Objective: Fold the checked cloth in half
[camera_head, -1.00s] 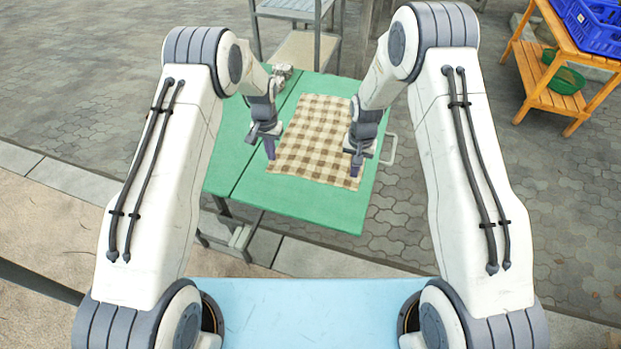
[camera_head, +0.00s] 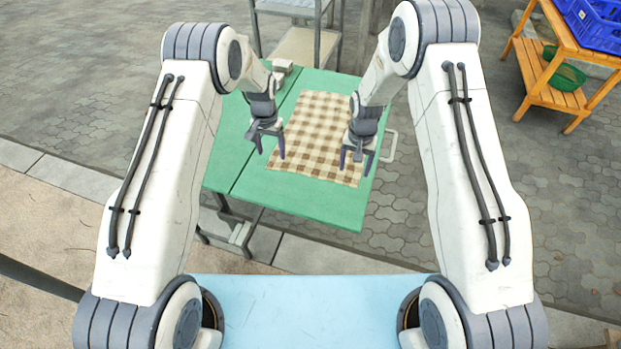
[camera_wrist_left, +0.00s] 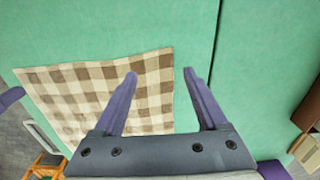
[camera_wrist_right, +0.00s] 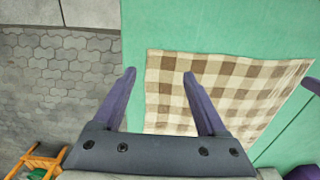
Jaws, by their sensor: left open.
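The brown and cream checked cloth (camera_head: 315,135) lies flat and spread out on the green table; it also shows in the left wrist view (camera_wrist_left: 85,95) and the right wrist view (camera_wrist_right: 235,90). My left gripper (camera_head: 270,153) is open and empty above the cloth's near left corner area. In the left wrist view its fingers (camera_wrist_left: 159,73) straddle the cloth's side edge. My right gripper (camera_head: 355,169) is open and empty above the near right corner area. In the right wrist view its fingers (camera_wrist_right: 159,72) straddle the opposite side edge. Neither gripper visibly touches the cloth.
The green table (camera_head: 300,203) has a bare strip in front of the cloth and to its left, with a seam. A small grey object (camera_head: 282,66) sits at its far left. A metal shelf (camera_head: 300,45) stands behind; a wooden rack (camera_head: 550,85) with blue crates stands at right.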

